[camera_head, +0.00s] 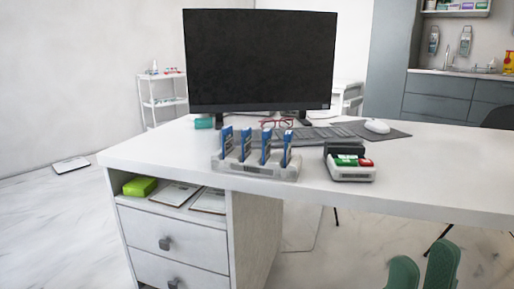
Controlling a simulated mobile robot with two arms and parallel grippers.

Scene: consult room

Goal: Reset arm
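My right gripper (423,257) shows at the bottom right, in front of the desk's front edge and below its top. Its two green fingers point up and stand apart, with nothing seen between them. The rest of that arm is out of the picture. My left gripper is not in view.
The white desk (420,190) holds a monitor (262,60), a rack (258,170) with several blue items, a small device (350,164), a keyboard (312,134), a mouse (377,126) and red glasses (277,123). Drawers (175,240) stand below left. Floor shows at lower right.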

